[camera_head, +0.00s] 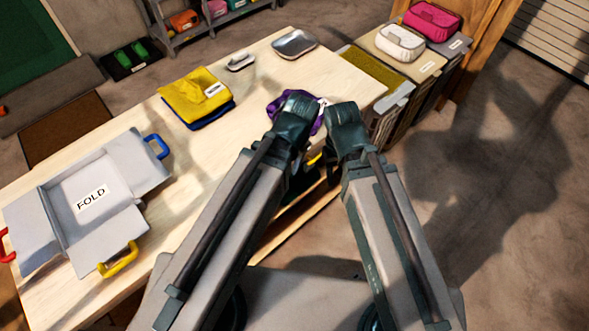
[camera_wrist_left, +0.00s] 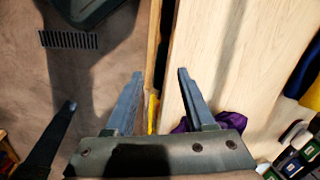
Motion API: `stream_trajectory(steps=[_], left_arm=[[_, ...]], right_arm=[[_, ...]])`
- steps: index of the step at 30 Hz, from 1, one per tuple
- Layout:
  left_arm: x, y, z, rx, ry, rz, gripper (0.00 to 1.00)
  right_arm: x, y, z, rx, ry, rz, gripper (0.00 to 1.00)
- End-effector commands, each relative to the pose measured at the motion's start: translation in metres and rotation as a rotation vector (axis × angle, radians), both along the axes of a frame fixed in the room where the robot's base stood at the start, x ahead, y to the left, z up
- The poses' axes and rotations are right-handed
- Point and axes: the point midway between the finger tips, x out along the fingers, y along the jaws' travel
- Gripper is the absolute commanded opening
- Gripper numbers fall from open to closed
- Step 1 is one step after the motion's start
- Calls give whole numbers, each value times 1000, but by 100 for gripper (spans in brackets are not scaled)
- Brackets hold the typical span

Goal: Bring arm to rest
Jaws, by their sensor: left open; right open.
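Both my arms reach forward from the bottom of the head view, their dark ends close together at the table's front edge. My left gripper (camera_wrist_left: 160,75) is open and empty in the left wrist view, its two fingers apart over the table edge. In the head view the left arm's end partly covers a purple cloth (camera_head: 274,108) on the table (camera_head: 230,150). The cloth also shows in the left wrist view (camera_wrist_left: 231,120), behind the right-hand finger. My right gripper (camera_head: 347,120) is open, just right of the left arm's end; its fingertips are hard to make out.
A grey folding board (camera_head: 72,215) marked FOLD lies on the left of the table. Folded yellow cloth (camera_head: 192,96), a small dish (camera_head: 240,62) and a metal tray (camera_head: 295,43) lie farther back. Bins with pouches (camera_head: 400,42) stand beyond the right end. Right floor is clear.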

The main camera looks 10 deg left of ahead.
Motion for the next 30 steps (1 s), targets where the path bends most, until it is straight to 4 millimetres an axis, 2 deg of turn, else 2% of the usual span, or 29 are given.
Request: stream_trajectory(steps=[3,6,30], left_arm=[[-19,-17,-1,-37,40,104,55],[-25,-22,-2,-50,56,148,55],[-26,-23,-2,-51,58,158,55]], right_arm=[[0,0,0,0,0,0,50],[0,0,0,0,0,0,50],[0,0,0,0,0,0,50]])
